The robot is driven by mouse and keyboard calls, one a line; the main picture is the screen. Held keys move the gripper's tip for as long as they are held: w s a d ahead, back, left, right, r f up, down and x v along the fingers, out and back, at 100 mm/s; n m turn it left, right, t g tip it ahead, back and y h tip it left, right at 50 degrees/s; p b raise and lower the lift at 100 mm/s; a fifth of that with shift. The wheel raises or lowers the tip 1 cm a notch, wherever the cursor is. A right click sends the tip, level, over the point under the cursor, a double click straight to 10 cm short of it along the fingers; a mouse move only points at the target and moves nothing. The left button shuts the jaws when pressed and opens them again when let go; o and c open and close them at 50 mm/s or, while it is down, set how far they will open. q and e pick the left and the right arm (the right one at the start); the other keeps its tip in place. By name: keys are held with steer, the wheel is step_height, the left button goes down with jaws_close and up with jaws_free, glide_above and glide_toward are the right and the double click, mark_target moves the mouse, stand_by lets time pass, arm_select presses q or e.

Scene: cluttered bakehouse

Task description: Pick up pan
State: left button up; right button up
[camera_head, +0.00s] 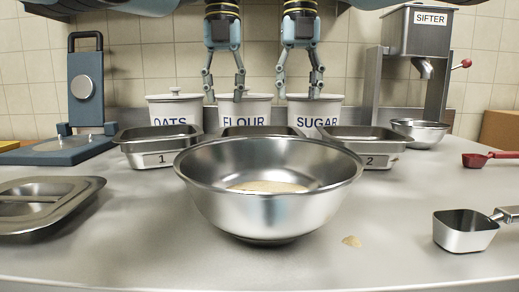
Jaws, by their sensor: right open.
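Rectangular metal pans stand in a row behind the bowl: pan 1 (158,158) at left, pan 2 (370,160) at right, and one between them (262,131), mostly hidden by the bowl. I cannot tell which is the task's pan. A shallow metal tray or lid (40,204) lies at the left edge, partly cut off. My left gripper (225,97) points down, open and empty, in front of the flour canister. My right gripper (298,95) points down, open and empty, in front of the sugar canister. Both are above and behind the pans.
A large steel bowl (268,210) with some pale contents stands front centre. A metal scoop (464,231) and red scoop (474,160) lie at right. A small bowl (420,133), sifter (430,35), canisters (175,108) and blue press-like device (86,90) stand behind.

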mark_target(224, 131)
arm_select(q)
step_height(224, 131, down, 10)
steer(key=shift+r, duration=0.1)
arm_select(e)
step_height(224, 131, down, 10)
arm_select(q)
steer(key=c, duration=0.6)
arm_select(e)
steer(key=c, duration=0.7)
arm_select(q)
jaws_close()
arm_select(e)
jaws_close()
arm_select(q)
steer(key=shift+a, duration=0.1)
arm_select(e)
steer(key=shift+d, duration=0.1)
